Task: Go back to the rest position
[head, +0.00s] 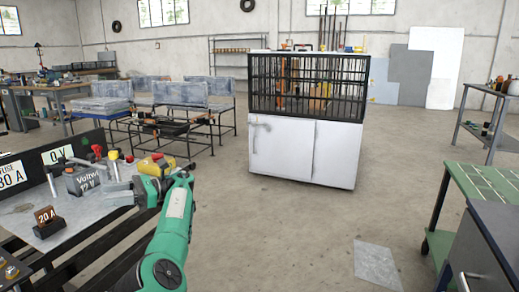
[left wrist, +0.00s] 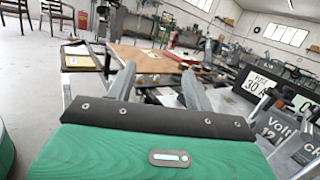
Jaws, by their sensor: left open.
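My right gripper does not show.
Black panels with a 30 A label (head: 10,177) line the bench's far side. A yellow device (head: 157,164) lies just beyond my gripper. A white cabinet with a cage top (head: 305,150) stands ahead. A green-topped cart (head: 478,185) is at the right. The floor between is mostly clear.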

